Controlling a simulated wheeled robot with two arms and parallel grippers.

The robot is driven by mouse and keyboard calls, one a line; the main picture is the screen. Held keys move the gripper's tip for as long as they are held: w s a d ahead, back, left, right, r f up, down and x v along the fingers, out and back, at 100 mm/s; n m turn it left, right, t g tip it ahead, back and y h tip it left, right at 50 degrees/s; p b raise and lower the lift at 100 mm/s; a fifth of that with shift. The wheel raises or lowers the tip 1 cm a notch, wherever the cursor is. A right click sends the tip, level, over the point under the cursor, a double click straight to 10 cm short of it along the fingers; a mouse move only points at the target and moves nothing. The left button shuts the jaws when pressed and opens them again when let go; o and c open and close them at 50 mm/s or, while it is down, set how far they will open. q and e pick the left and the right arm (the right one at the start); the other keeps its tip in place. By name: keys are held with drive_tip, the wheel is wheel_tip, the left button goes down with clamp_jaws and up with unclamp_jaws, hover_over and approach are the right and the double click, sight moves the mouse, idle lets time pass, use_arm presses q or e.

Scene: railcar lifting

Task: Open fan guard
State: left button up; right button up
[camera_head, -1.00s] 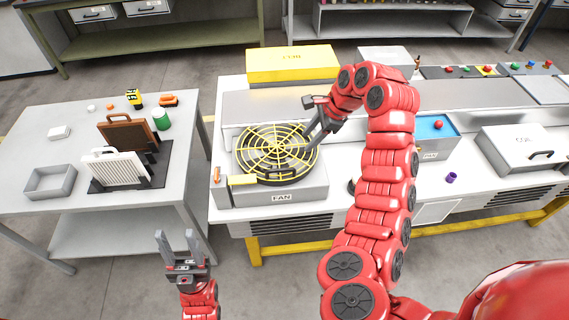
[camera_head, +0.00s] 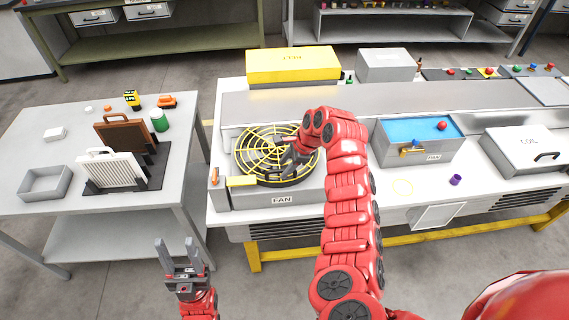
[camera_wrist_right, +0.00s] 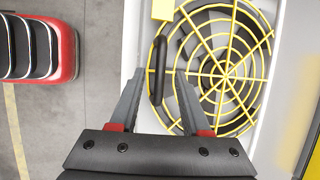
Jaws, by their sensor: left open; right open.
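The fan guard (camera_head: 262,137) is a round yellow wire grille lying flat on the grey fan unit (camera_head: 300,200), labelled FAN. It also fills the right of the right wrist view (camera_wrist_right: 222,62). A black bar handle (camera_wrist_right: 158,70) sits at the guard's edge in that view. My right gripper (camera_head: 284,172) is open above the guard's front part. In the right wrist view the handle lies between its fingertips (camera_wrist_right: 160,82); contact cannot be told. My left gripper (camera_head: 182,250) is open and empty, in front of the bench and away from the fan.
A yellow tab (camera_head: 241,181) and an orange part (camera_head: 214,176) are at the fan unit's front left. A blue-topped box (camera_head: 415,150) stands to the right. A side table (camera_head: 85,215) with filters is at left. A purple cup (camera_head: 455,180) is on the bench.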

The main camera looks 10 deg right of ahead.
drive_tip(key=shift+a+f, duration=0.1)
drive_tip(key=shift+f, duration=0.2)
clamp_jaws()
idle(1.3)
